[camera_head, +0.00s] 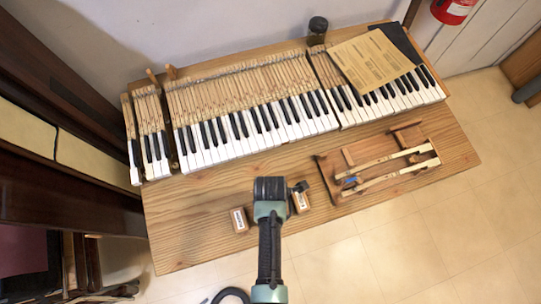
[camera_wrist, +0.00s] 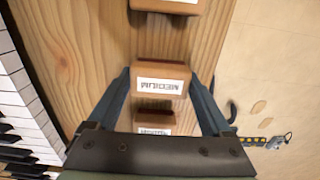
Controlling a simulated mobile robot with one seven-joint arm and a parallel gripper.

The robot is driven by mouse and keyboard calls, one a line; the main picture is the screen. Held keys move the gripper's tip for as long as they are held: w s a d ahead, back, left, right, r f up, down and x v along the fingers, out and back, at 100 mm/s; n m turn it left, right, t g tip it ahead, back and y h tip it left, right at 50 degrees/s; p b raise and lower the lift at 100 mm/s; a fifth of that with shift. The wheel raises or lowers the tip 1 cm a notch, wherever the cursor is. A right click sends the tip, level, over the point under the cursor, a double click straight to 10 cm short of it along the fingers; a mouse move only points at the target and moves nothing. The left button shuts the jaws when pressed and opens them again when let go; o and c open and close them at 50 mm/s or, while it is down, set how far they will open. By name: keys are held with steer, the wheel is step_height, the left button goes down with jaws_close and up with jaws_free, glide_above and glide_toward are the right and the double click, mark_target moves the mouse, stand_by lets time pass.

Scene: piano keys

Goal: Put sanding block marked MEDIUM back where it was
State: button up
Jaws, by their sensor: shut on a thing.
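The wooden sanding block (camera_wrist: 161,72) with a white label reading MEDIUM, upside down in the wrist view, sits between the two fingers of my gripper (camera_wrist: 160,80). The gripper is shut on it, one finger on each side. A second block (camera_wrist: 156,118) with a white label shows nearer the palm; its label is too small to read. A third block (camera_wrist: 165,5) is cut off by the top edge. In the head view my gripper (camera_head: 270,190) hides the held block, with labelled blocks on its left (camera_head: 239,220) and right (camera_head: 300,202).
The wooden bench (camera_head: 190,235) carries a piano keyboard (camera_head: 260,125) along its back. A wooden tray (camera_head: 335,190) with loose key sticks lies at the right. A paper sheet (camera_head: 370,62) covers part of the keys. The bench front left is clear.

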steer(key=shift+f, duration=0.3)
steer(key=shift+f, duration=0.15)
steer(key=o, duration=1.1)
